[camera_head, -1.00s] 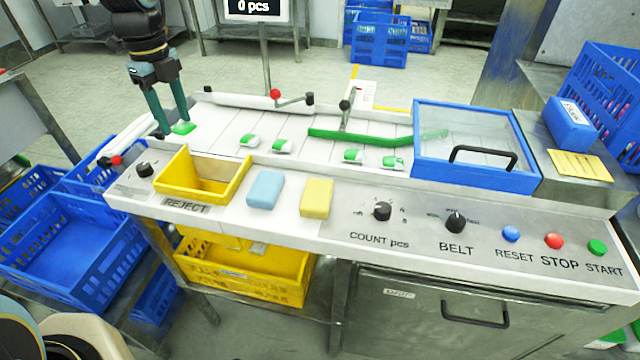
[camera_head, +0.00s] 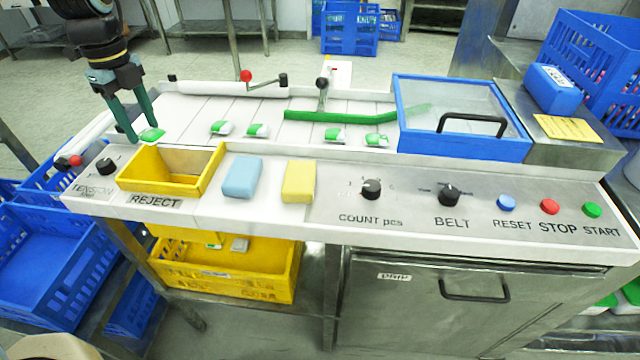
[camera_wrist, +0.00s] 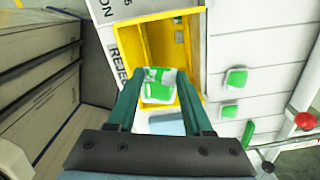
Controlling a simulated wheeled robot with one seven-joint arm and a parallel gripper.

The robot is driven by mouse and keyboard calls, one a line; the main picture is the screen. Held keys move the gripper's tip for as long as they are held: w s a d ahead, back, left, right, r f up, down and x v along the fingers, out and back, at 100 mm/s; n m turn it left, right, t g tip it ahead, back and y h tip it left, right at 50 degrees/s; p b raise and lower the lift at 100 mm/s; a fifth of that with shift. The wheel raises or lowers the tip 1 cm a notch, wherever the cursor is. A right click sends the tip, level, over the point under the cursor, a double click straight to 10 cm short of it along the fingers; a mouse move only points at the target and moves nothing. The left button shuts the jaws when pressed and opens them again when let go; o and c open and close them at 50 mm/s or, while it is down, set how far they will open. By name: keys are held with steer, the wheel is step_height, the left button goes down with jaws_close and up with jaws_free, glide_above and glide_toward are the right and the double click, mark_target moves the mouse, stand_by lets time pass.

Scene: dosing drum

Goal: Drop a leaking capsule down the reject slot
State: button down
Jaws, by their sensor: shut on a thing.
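My gripper (camera_head: 143,137) is shut on a green-and-white capsule (camera_head: 152,134). In the wrist view the capsule (camera_wrist: 158,86) sits between the two teal fingers, with the yellow reject slot (camera_wrist: 158,45) behind it. In the head view the capsule appears just beyond the far rim of the reject slot (camera_head: 128,182), a yellow open-topped box marked REJECT. I cannot tell its exact height above the slot. Several similar capsules (camera_head: 257,131) lie on the white belt to the right. No leak can be made out on the held one.
A blue pad (camera_head: 242,177) and a yellow pad (camera_head: 299,181) lie right of the slot. A yellow crate (camera_head: 225,284) below holds small items. A green bar (camera_head: 340,117) crosses the belt towards a blue-framed clear cover (camera_head: 465,146). A red-knobbed lever (camera_head: 246,76) stands behind the belt.

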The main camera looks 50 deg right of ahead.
steer(key=shift+c, duration=1.1)
jaws_free()
steer(key=shift+r, duration=0.15)
step_height(320, 180, up, 11)
steer(key=b, duration=0.1)
steer(key=shift+f, duration=0.25)
steer(key=s+a+f+n, duration=0.1)
steer(key=a+f+n, duration=0.2)
steer(key=a+n, duration=0.7)
steer(key=s+a+f+n+t, duration=0.1)
steer(key=a+f+n, duration=0.3)
steer(key=a+n, duration=0.6)
steer(key=s+a+f+n, duration=0.3)
steer(key=a+f+n, duration=0.1)
steer(key=a+n, duration=0.6)
steer(key=shift+n+t, duration=0.3)
steer(key=shift+n, duration=0.8)
